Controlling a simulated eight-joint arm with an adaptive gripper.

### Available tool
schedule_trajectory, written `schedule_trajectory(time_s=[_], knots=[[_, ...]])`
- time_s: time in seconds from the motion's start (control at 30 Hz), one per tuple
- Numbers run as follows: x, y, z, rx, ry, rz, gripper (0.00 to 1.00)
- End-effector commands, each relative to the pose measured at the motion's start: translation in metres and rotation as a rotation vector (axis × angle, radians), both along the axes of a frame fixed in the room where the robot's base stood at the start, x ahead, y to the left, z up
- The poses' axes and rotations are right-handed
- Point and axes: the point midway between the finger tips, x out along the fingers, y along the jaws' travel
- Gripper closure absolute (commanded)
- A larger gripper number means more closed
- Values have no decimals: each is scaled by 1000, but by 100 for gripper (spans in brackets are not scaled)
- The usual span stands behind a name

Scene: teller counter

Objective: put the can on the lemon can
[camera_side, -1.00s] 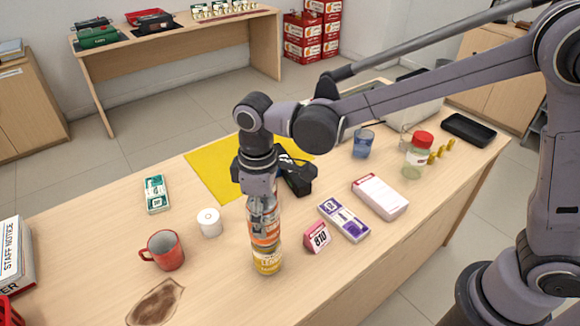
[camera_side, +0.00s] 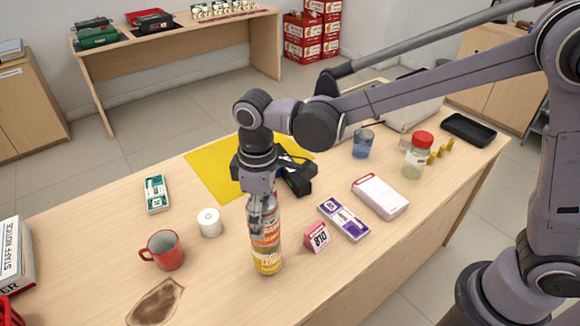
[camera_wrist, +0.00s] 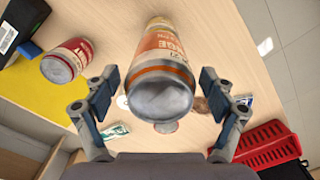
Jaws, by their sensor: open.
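An orange-labelled can (camera_side: 265,232) stands upright on the yellow lemon can (camera_side: 267,262), which stands on the counter. The two look in line in the side view. My gripper (camera_side: 263,208) is just above and around the top of the orange can. In the wrist view my gripper (camera_wrist: 159,76) is open, with the orange can (camera_wrist: 164,50) between its fingers and a gap on both sides. The orange can's grey top faces the wrist camera.
A white roll (camera_side: 209,222) and red mug (camera_side: 164,250) are left. A red-and-white can (camera_wrist: 67,60) is by the yellow mat (camera_wrist: 42,92). The front counter is mostly clear.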

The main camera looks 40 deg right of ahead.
Motion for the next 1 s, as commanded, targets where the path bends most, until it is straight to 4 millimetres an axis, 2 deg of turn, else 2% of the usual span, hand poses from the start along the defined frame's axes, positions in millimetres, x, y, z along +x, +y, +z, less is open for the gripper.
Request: schedule_trajectory(time_s=[0.4,0.6,0.87,1.0], knots=[[0,0,72,0,0,0,16],[0,0,100,0,0,0,16],[-1,-6,115,5,-8,-13,16],[-4,-34,119,31,-55,-85,16]])
